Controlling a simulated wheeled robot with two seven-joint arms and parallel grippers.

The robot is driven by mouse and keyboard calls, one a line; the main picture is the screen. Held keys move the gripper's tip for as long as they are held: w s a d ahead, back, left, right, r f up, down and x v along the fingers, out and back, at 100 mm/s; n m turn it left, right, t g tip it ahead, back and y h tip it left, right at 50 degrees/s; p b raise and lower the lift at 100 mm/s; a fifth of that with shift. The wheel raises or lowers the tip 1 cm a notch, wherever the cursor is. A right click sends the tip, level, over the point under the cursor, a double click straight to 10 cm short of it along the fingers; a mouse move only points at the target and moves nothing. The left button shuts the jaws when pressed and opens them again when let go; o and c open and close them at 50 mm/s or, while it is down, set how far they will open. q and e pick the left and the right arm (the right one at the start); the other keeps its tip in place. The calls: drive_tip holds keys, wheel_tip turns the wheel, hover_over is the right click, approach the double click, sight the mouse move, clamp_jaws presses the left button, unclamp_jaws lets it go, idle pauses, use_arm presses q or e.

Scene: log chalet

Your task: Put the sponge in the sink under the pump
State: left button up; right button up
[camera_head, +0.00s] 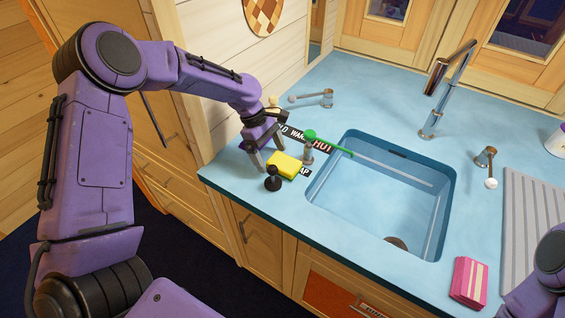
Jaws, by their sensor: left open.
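The yellow sponge (284,165) lies on the blue counter at the left of the sink. The sink (352,214) is a blue recessed basin, with a dark round drain partly visible at its front. A pump with a green top (310,149) stands at the sink's left edge; a thin green spout reaches from it over the basin.
A tall faucet (437,92) rises behind the sink. A pink striped block (468,281) and a ridged drainboard (532,215) are at the right.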

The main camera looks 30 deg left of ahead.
use_arm(q)
drive_tip(key=c, duration=1.2)
drive_tip(key=shift+r, duration=0.1)
